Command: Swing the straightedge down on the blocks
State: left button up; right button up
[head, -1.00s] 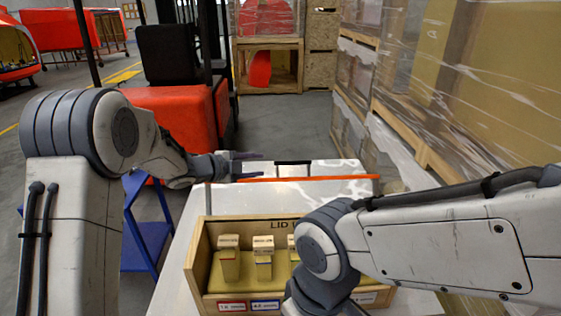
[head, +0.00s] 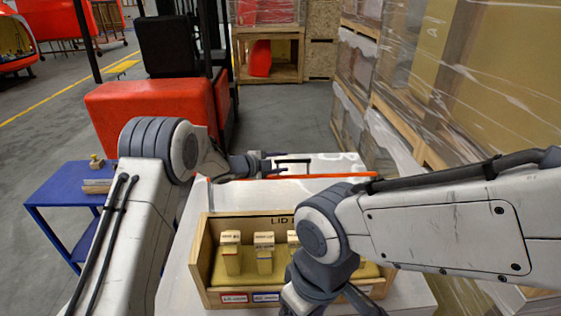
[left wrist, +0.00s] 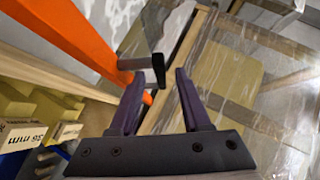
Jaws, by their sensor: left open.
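The straightedge (head: 325,176) is an orange bar lying across the far side of the wooden box, with a black handle (head: 293,161). It crosses the upper left of the left wrist view (left wrist: 72,38). My left gripper (head: 276,163) is open beside the handle's left end. In the left wrist view the handle (left wrist: 145,62) shows just ahead of and between the open fingertips (left wrist: 158,76), not clasped. Pale, labelled blocks (head: 231,256) (head: 264,257) stand in a row in the box (head: 204,262). My right arm hides the row's right part; its gripper fingers do not show.
The box sits on a light worktop (head: 180,284). A blue table (head: 62,187) with small items stands at left, and a red forklift (head: 150,110) beyond. Wrapped crates (head: 470,80) line the right side. Grey floor (head: 290,120) is clear behind the worktop.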

pick_arm(q)
grip_shut()
dwell(1.4)
